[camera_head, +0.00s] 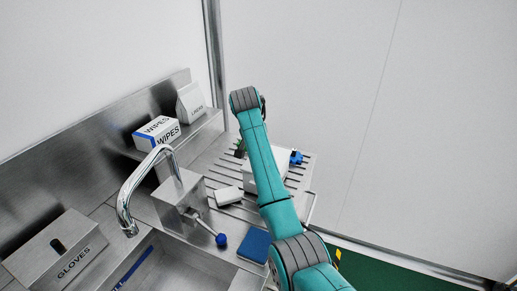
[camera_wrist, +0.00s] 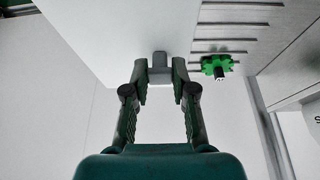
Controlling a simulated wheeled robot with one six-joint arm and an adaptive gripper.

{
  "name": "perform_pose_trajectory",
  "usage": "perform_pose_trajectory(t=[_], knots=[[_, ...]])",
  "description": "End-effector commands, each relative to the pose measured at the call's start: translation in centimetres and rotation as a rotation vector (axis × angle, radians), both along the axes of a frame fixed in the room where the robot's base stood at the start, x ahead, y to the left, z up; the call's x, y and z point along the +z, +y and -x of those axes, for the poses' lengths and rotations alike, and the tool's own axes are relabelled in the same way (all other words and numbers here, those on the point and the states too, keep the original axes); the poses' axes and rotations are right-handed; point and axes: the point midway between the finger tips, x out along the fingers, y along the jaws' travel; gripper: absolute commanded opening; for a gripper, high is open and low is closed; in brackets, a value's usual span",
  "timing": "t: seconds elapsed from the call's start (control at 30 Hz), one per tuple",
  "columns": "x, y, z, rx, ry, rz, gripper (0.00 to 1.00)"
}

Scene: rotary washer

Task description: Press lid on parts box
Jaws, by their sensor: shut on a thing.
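In the wrist view my gripper (camera_wrist: 160,76) is shut on a small grey handle (camera_wrist: 160,59) at the edge of a large white surface (camera_wrist: 125,30). This looks like the lid, but I cannot tell it apart from the parts box. In the head view a white box (camera_head: 280,158) stands on the ribbed drainboard, largely behind my teal arm. My fingertips are hidden there. Whether the lid is seated on the box cannot be seen.
A green knob-like part (camera_wrist: 217,65) is beside the white surface. The head view shows a blue part (camera_head: 296,157), a small white block (camera_head: 228,195), a blue pad (camera_head: 254,246), a faucet (camera_head: 130,190), a wipes box (camera_head: 157,132) and a gloves box (camera_head: 55,255).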

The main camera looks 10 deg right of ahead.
Motion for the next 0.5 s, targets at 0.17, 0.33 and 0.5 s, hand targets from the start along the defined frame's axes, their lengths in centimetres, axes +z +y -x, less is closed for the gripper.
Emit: perform_pose_trajectory(t=[0.17,0.33,0.5], knots=[[-0.08,0.0,0.0,0.0,0.0,0.0,0.0],[-0.08,0.0,0.0,0.0,0.0,0.0,0.0],[-0.07,0.0,-0.01,0.0,0.0,0.0,0.55]])
